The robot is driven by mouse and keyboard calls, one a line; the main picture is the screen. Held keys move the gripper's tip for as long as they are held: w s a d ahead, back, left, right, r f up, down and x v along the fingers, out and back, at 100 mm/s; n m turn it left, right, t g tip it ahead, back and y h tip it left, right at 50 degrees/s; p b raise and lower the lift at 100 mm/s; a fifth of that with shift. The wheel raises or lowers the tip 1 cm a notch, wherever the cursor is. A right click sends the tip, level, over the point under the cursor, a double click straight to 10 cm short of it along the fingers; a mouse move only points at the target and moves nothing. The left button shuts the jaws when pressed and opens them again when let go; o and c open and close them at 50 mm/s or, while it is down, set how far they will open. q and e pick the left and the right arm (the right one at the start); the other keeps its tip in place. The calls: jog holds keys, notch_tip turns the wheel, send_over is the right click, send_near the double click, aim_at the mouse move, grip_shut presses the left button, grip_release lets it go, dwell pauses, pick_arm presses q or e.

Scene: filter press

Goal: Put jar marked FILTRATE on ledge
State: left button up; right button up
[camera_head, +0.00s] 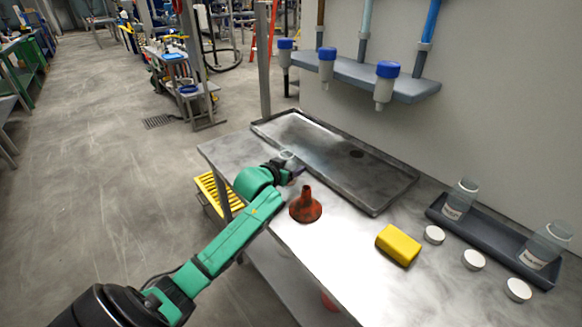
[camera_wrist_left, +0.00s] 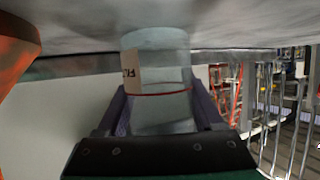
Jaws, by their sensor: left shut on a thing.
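My left gripper (camera_head: 289,168) is at the left edge of the metal table, in front of the long shallow tray. In the left wrist view its two purple fingers (camera_wrist_left: 167,108) are shut on a clear jar (camera_wrist_left: 160,75). The jar has a red line around it and a pale label (camera_wrist_left: 131,72) reading "FI…", the rest turned out of sight. Only a bit of this jar (camera_head: 286,155) shows in the head view. I cannot tell if it touches the table. A grey ledge (camera_head: 345,75) on the wall carries several fittings, most with blue caps. My right gripper is not in view.
An orange-brown funnel (camera_head: 306,206) stands close right of my left gripper. A yellow block (camera_head: 398,245) and three white lids (camera_head: 473,260) lie on the table. A dark narrow tray (camera_head: 490,236) at right holds two labelled jars. The large shallow tray (camera_head: 335,160) is empty.

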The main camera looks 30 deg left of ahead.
pick_arm(q)
jog(key=o, duration=1.5)
jog(key=shift+o, duration=0.2)
jog(key=shift+s+r, duration=0.1)
jog(key=shift+r, duration=0.05)
jog(key=v, duration=1.1)
jog(key=shift+s+r, duration=0.15)
jog(key=shift+s, duration=0.25)
